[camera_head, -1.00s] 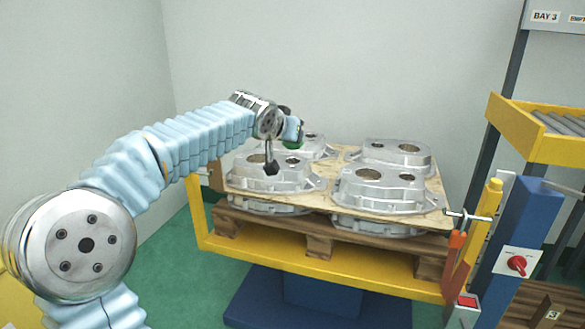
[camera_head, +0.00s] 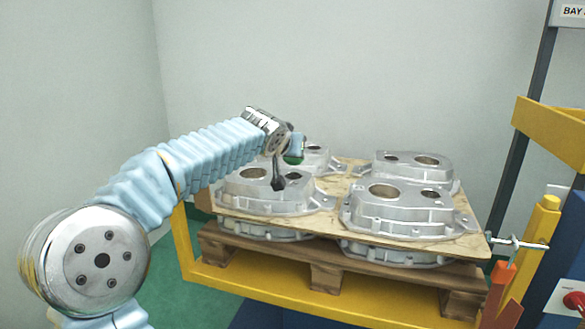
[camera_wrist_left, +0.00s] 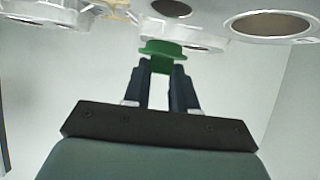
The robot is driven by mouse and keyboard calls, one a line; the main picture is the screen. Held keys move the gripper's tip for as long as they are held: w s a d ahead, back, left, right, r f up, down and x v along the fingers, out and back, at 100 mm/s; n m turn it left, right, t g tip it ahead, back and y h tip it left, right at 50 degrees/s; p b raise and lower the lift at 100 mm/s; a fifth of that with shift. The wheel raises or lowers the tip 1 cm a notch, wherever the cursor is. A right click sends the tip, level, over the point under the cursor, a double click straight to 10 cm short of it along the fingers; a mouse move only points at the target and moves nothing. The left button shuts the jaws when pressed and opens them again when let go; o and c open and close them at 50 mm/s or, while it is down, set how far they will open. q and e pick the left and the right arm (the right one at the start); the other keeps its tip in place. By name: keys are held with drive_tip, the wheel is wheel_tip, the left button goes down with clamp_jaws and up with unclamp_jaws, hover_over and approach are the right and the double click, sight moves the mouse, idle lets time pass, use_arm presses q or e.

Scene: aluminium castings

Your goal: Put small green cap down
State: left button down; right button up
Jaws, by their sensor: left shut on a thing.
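My left gripper (camera_wrist_left: 166,82) is shut on the small green cap (camera_wrist_left: 163,50), which sits between its fingertips in the left wrist view. The cap's wide flange points away from the fingers, toward the castings. In the head view the gripper is mostly hidden behind my left wrist, and a bit of green (camera_head: 294,159) shows beside the rear left casting (camera_head: 318,160). The bores of a casting (camera_wrist_left: 270,26) show past the cap in the left wrist view. I cannot tell whether the cap touches a casting. My right gripper is not in view.
Several aluminium castings, including front left (camera_head: 255,193) and front right (camera_head: 395,212), lie on a plywood sheet (camera_head: 330,222) over more castings on a wooden pallet (camera_head: 325,272). A yellow frame (camera_head: 375,306) carries the pallet. A clamp (camera_head: 517,243) and posts stand at the right.

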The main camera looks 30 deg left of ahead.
sight(291, 164)
use_arm(q)
drive_tip(key=f+b, duration=0.1)
drive_tip(key=f, duration=0.1)
drive_tip(key=w+f+b, duration=0.1)
drive_tip(key=f, duration=0.1)
drive_tip(key=shift+a+f, duration=0.1)
drive_tip(key=shift+a, duration=0.1)
drive_tip(key=shift+s+f+b, duration=0.1)
drive_tip(key=shift+b, duration=0.3)
drive_tip(key=c, duration=0.9)
unclamp_jaws()
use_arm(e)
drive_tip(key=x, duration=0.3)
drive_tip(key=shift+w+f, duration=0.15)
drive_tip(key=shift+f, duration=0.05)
use_arm(q)
drive_tip(key=v, duration=1.2)
drive_tip(key=shift+p, duration=0.45)
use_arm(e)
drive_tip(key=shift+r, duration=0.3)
